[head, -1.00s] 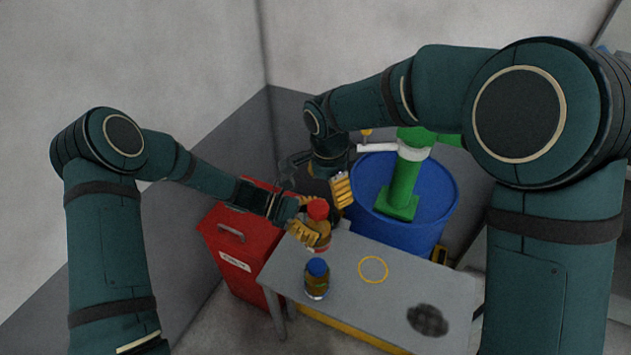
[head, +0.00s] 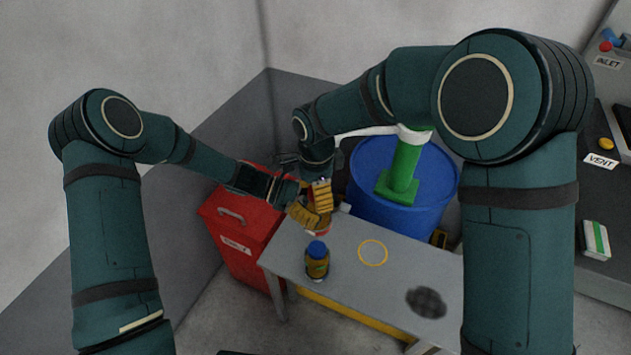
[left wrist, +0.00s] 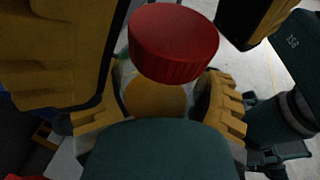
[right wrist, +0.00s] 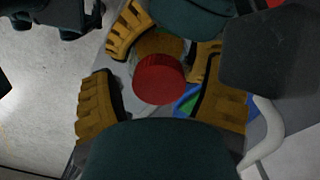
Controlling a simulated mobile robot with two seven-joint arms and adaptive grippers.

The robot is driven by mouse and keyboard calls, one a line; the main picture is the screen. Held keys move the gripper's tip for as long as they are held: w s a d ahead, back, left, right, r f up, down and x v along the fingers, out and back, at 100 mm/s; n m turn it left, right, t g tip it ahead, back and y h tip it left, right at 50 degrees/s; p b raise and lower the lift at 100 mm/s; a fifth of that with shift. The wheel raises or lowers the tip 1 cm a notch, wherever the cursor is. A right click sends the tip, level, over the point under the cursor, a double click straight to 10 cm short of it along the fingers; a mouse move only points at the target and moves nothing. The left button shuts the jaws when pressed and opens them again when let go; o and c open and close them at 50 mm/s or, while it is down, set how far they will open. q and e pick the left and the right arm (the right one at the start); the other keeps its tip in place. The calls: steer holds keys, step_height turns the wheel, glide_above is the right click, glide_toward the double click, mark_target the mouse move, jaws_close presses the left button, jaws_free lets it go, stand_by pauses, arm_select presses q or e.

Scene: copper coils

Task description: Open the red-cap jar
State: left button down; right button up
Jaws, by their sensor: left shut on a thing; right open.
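The red-cap jar stands at the back left of the grey table (head: 345,262). In the head view the grippers hide most of it. My left gripper (head: 301,214) is shut on the jar's amber body (left wrist: 155,97), just below the red cap (left wrist: 173,45). My right gripper (head: 320,194) is open above the jar. In the right wrist view its two fingers stand on either side of the red cap (right wrist: 158,80), with visible gaps, and the left gripper's fingers show behind. The cap sits on the jar.
A blue-cap jar (head: 317,262) stands on the table in front of the grippers. A yellow ring (head: 373,252) and a dark round patch (head: 427,302) mark the tabletop. A red cabinet (head: 238,222) stands left, and a blue drum (head: 425,208) with a green part (head: 403,172) stands behind.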

steer(key=c, duration=1.2)
steer(key=o, duration=1.2)
step_height(320, 180, up, 4)
steer(key=shift+r, duration=0.1)
steer(key=r, duration=0.3)
steer(key=shift+d+r, duration=0.2)
steer(key=shift+d, duration=0.15)
steer(key=shift+f, duration=3.9)
